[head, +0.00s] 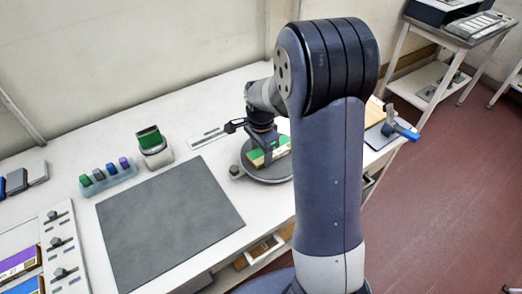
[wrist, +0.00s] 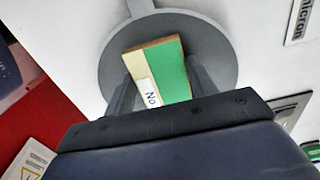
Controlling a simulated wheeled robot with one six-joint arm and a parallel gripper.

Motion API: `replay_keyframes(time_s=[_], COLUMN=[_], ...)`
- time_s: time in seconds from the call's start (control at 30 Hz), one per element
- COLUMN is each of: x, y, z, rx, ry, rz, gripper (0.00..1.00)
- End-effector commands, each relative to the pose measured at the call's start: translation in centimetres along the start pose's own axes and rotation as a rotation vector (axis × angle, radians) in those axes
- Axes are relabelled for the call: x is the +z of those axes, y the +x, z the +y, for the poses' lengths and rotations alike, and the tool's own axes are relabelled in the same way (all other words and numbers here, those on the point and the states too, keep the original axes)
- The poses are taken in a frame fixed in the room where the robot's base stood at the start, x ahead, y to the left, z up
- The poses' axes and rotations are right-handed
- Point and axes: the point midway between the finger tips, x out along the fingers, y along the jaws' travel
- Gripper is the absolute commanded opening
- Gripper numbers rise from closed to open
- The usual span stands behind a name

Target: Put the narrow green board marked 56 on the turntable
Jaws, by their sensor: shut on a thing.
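The green board (wrist: 176,72) has a cream strip and a white label reading "No" in the wrist view; any number on it is hidden. My gripper (wrist: 160,88) is shut on it, one finger on each side. The round grey turntable (wrist: 218,45) lies directly under the board. In the head view the board (head: 282,146) shows over the turntable (head: 252,174), beneath my gripper (head: 263,145). It looks flat and low over the disc, but I cannot tell whether it touches. My arm hides part of the turntable's right side.
A dark grey mat (head: 170,225) lies left of the turntable. A pale blue rack (head: 122,181) with coloured pieces and a green-topped device (head: 151,143) stand behind it. A blue-handled tool (head: 400,129) is at the right. A drawer (head: 262,250) shows below the table's front edge.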

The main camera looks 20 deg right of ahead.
Motion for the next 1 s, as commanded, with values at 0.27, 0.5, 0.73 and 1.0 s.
replay_keyframes(time_s=[0.27,0.5,0.73,1.0], x=[0.0,0.0,0.0,0.0], y=[0.2,0.2,-0.6,-6.0], z=[0.0,0.0,-0.1,-0.1], rx=[0.0,0.0,-0.002,-0.006], ry=[0.0,0.0,0.0,0.0], rz=[0.0,0.0,0.001,0.002], gripper=[0.67,0.76,0.76,0.76])
